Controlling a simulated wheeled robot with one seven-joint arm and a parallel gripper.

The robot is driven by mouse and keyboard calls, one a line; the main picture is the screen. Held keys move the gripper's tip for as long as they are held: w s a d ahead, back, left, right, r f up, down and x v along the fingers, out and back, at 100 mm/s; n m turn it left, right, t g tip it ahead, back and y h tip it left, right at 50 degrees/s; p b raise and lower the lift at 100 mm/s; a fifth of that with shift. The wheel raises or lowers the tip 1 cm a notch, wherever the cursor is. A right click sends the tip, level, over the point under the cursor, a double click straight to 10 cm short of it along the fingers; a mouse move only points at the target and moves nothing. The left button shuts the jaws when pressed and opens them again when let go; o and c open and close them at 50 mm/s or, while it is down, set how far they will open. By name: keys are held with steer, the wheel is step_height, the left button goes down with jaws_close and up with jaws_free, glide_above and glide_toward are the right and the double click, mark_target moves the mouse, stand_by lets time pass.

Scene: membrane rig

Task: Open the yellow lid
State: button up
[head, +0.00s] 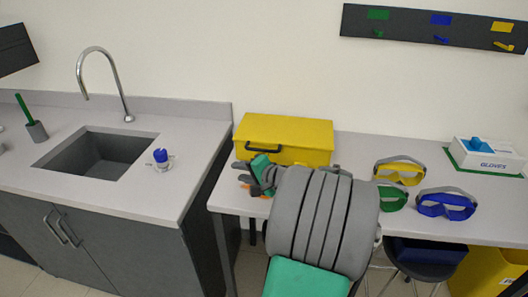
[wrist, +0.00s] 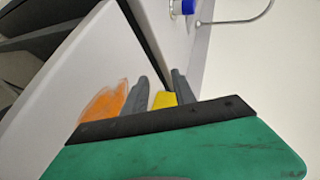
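The yellow box (head: 316,153) stands on the right bench against the wall. Its yellow lid (head: 285,129) looks shut, and a dark bar handle (head: 265,149) is on its front. My gripper (head: 242,172) is just in front of the box's lower left, below the handle, with its fingers pointing left. In the wrist view my gripper (wrist: 159,80) shows two grey fingers spread apart. A small yellow patch shows between their bases; I cannot tell what it belongs to. My arm hides part of the box's front right. I see no contact with the handle.
A sink (head: 97,160) with a tall faucet (head: 106,80) is on the left counter, beside a blue-capped item (head: 161,157). Yellow (head: 398,170), green (head: 391,197) and blue goggles (head: 446,204) and a glove box (head: 487,157) are right of my arm.

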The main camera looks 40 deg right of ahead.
mark_target(264, 151)
steer(key=s+d+r+m+t+h, duration=0.3)
steer(key=s+d+m, duration=0.2)
steer(key=d, duration=0.5)
steer(key=w, duration=0.2)
steer(key=w+f, duration=0.1)
steer(key=w, duration=0.4)
steer(key=shift+d+f+p, duration=0.15)
steer(key=shift+d+p, duration=0.15)
steer(key=shift+p, duration=0.1)
steer(key=shift+w+f, duration=0.1)
steer(key=shift+w, duration=0.25)
jaws_close()
